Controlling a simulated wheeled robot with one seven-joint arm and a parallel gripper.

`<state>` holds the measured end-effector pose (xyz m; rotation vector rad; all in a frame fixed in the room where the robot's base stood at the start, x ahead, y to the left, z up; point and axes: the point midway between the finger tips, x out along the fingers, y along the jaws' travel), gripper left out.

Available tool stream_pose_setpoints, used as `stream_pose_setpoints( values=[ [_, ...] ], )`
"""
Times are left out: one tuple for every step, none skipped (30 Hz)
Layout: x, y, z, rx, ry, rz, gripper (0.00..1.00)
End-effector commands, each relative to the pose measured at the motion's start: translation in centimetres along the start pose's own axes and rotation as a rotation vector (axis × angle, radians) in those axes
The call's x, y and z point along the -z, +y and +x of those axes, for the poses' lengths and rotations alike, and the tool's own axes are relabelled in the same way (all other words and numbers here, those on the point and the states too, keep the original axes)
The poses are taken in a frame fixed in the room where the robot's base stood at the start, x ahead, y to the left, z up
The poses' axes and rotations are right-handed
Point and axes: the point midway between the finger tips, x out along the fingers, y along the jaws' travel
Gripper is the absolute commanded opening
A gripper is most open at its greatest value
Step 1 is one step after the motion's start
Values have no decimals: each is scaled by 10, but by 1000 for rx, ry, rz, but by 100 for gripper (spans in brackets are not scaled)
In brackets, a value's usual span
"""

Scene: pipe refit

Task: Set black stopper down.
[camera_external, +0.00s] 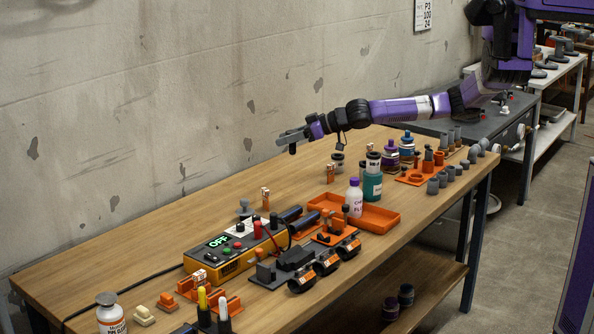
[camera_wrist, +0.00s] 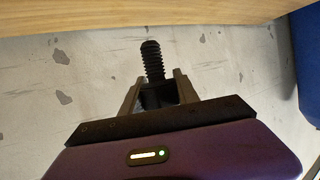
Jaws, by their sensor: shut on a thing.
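The black stopper (camera_wrist: 151,60) is held between the fingers of my gripper (camera_wrist: 156,88). In the wrist view its ribbed shaft sticks out past the fingertips, and its lower part between the fingers is partly hidden. In the external view my gripper (camera_external: 291,136) is in the air above the back part of the workbench (camera_external: 215,210), near the wall. The stopper shows there as a small dark piece (camera_external: 292,149) below the fingertips, clear of the bench top.
A yellow device with a lit display (camera_external: 225,252) stands mid-bench. An orange tray (camera_external: 375,218), a white bottle with a purple cap (camera_external: 354,198) and a teal bottle (camera_external: 372,187) stand to its right. Black ring clamps (camera_external: 326,262) lie near the front edge. The bench's back left is bare.

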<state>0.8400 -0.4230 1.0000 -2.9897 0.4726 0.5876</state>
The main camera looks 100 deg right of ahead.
Motion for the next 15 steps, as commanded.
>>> stream_pose_setpoints(
  values=[
    [0,16,2,-2,-2,-12,0],
    [0,23,2,1,-2,-13,0],
    [2,34,3,3,-1,-14,0],
    [2,42,3,6,-1,-15,0],
    [4,50,4,7,0,-15,0],
    [5,61,4,11,0,-17,0],
    [7,70,4,13,0,-18,0],
    [9,78,3,15,0,-19,0],
    [12,88,3,19,1,-21,0],
    [14,96,3,21,0,-22,0],
    [16,103,2,25,0,-21,0],
    [19,111,1,28,0,-21,0],
    [21,118,0,30,-1,-21,0],
    [23,124,0,32,-1,-22,0],
    [26,130,-1,35,-2,-22,0]
  ],
)
